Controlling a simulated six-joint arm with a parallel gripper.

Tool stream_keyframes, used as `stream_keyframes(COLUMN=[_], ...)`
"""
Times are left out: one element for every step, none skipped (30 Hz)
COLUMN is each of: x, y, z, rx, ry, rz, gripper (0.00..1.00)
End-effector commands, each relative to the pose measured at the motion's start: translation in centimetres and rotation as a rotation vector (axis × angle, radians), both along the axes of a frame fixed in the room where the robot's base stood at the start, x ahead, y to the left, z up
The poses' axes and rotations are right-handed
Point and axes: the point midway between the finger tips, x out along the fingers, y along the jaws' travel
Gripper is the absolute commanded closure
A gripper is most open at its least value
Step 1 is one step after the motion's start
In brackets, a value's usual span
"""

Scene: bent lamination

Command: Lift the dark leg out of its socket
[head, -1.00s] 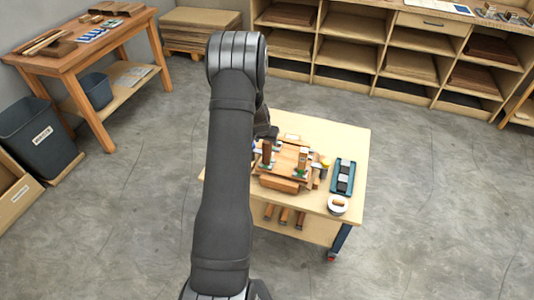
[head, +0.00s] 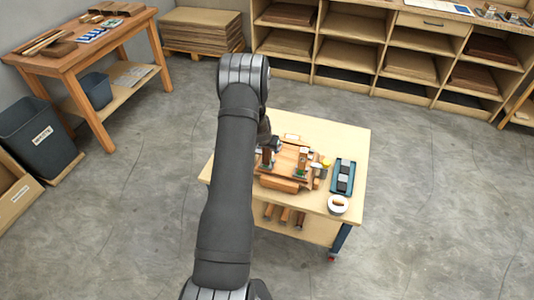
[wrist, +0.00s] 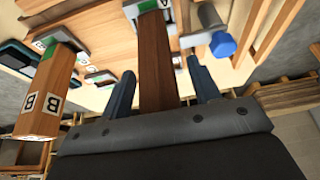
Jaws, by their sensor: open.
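In the wrist view, a dark brown wooden leg (wrist: 156,62) stands between my gripper's two blue-grey fingers (wrist: 160,68). Its far end has a green band and meets a grey socket (wrist: 180,20). The fingers are open, one on each side of the leg, with a visible gap at least on the right. A lighter orange-brown leg (wrist: 48,95) marked B stands to the left, outside the fingers. In the head view, the dark leg (head: 267,157) is partly hidden by my arm, and the lighter leg (head: 302,160) stands to its right.
A blue-capped clamp part (wrist: 222,44) is close to the right finger in the wrist view. In the head view, the workbench (head: 345,135) also holds a blue tray (head: 343,177) and a white round container (head: 338,204). The bench's back right is clear.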

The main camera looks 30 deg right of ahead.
Motion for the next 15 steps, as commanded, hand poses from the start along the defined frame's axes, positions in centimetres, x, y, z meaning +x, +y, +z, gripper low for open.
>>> stream_keyframes(x=[0.0,0.0,-0.01,-0.01,-0.02,-0.02,-0.01,-0.01,0.0,0.0,0.0,0.0,0.0,0.01,0.01], y=[0.0,0.0,0.01,0.01,0.0,0.0,0.01,0.01,0.0,0.0,0.0,0.0,0.0,-0.01,-0.01], z=[0.01,0.01,0.01,0.01,0.01,0.01,0.01,0.01,0.04,0.04,0.04,0.04,0.04,0.06,0.13], rx=[0.0,0.0,0.0,0.0,0.0,0.0,0.0,0.0,0.0,0.0,0.0,0.0,0.0,0.0,0.0], ry=[0.0,0.0,0.0,0.0,0.0,0.0,0.0,0.0,0.0,0.0,0.0,0.0,0.0,0.0,0.0], rz=[0.0,0.0,0.0,0.0,0.0,0.0,0.0,0.0,0.0,0.0,0.0,0.0,0.0,0.0,0.0], gripper=[0.5,0.55,0.63,0.69,0.75,0.83,0.89,0.95,0.98,0.99,0.99,0.99,0.99,0.99,0.99])
